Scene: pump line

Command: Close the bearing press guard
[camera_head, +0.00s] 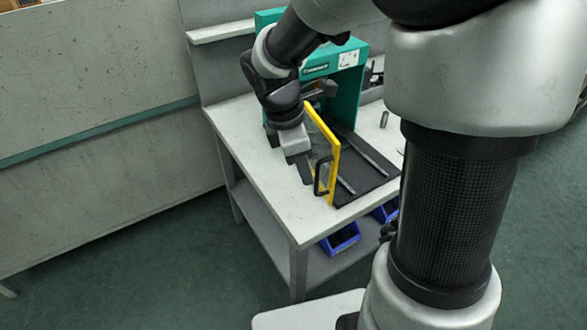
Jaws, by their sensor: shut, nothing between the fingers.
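The bearing press (347,85) is a green machine at the back of a light workbench. Its guard (324,143) is a yellow-framed panel with a dark handle (322,176) near its front edge. The guard stands out toward the front of the bench, along the left side of the press's dark base (366,165). My gripper (306,181) is shut and empty, pointing down just left of the guard, near the handle. I cannot tell whether it touches the guard. My arm hides part of the press.
The workbench top (245,135) is clear left of the guard. A small dark cylinder (384,119) stands at the right of the base. Blue bins (341,238) sit on the shelf below. A grey partition (95,110) stands at the left. My arm blocks the right side.

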